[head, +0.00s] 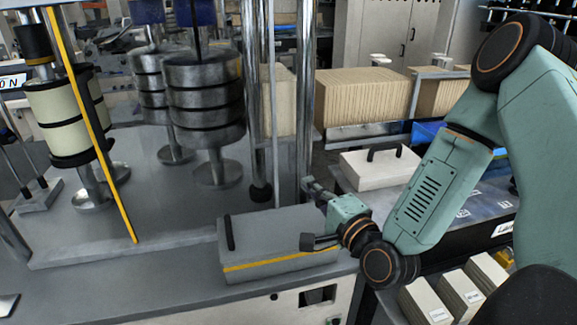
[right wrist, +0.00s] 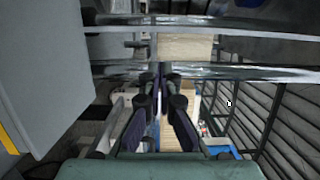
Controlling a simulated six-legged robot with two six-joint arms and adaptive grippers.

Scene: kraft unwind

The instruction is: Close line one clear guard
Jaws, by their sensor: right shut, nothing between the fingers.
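A slanted yellow edge strip (head: 95,125) stands at the left in the head view. It looks like the edge of the clear guard; the clear panel itself is too faint to make out. My right gripper (head: 309,185) is well to the right of that strip, beside the upright metal posts and just above the right end of a grey box. In the right wrist view its fingers (right wrist: 158,75) are together and empty, in front of the shiny posts. I cannot tell if they touch a post. My left gripper is not in view.
The grey box (head: 280,235) with a black handle and yellow stripe sits on the bench front. Stacked metal weights (head: 205,95) and a cream roll (head: 60,120) stand behind the strip. Metal posts (head: 298,100) rise near my gripper.

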